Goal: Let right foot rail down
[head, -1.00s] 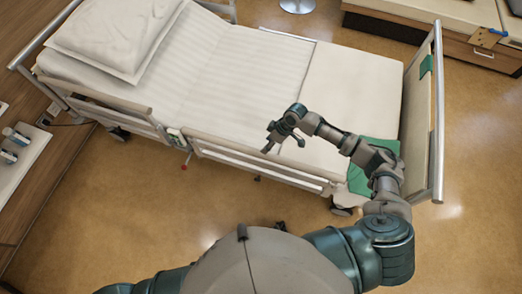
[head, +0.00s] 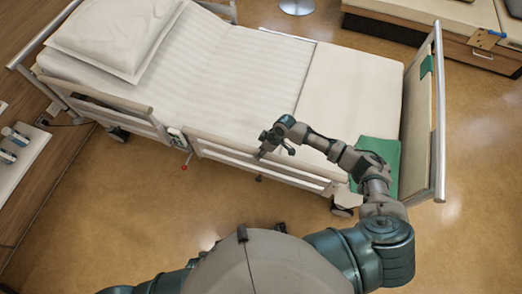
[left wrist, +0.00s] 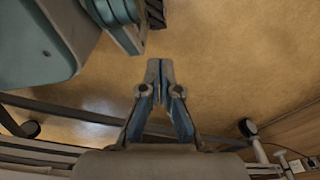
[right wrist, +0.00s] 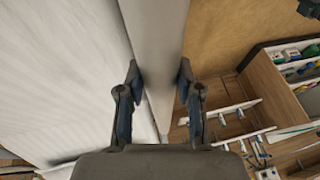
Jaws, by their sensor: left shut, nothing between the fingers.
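The right foot rail (head: 222,150) runs along the near side of the bed, in its foot half, with pale bars one above the other. My right gripper (head: 274,153) is over this rail's upper bar. In the right wrist view the right gripper (right wrist: 159,82) is open, with its fingers on either side of the pale bar (right wrist: 156,30); I cannot tell whether they touch it. My left gripper (left wrist: 160,66) is shut and empty over the floor in the left wrist view. It cannot be made out in the head view.
The near head rail (head: 110,104) is further left, with a small control box (head: 176,138) and a red knob (head: 184,167) between the rails. A footboard (head: 438,120) closes the right end. A green cloth (head: 385,150) lies near it. Floor in front is clear.

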